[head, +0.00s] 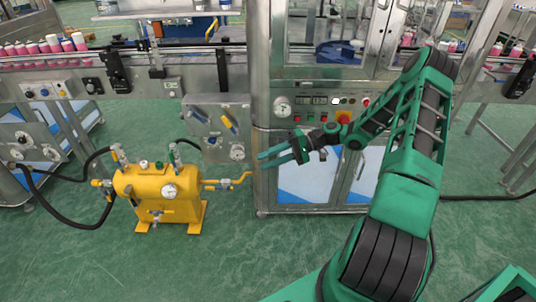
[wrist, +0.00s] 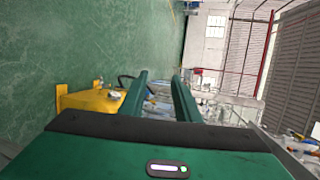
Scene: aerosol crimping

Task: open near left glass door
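A steel machine stands in the middle of the head view. Its upper enclosure has a glass panel (head: 292,22) on the left and a steel-framed glass panel (head: 388,30) with dark fittings on the right. Which one is the near left glass door I cannot tell. My gripper (head: 263,157) is below the control panel, pointing left, in front of the lower cabinet near its left edge. Its green fingers are apart with nothing between them, as the wrist view also shows (wrist: 162,92). No handle is near the fingertips.
A yellow tank (head: 160,195) with gauges, pipes and black hoses stands on the floor left of my gripper. The control panel (head: 320,108) has a gauge and buttons. A conveyor (head: 180,50) carries pink cans at left.

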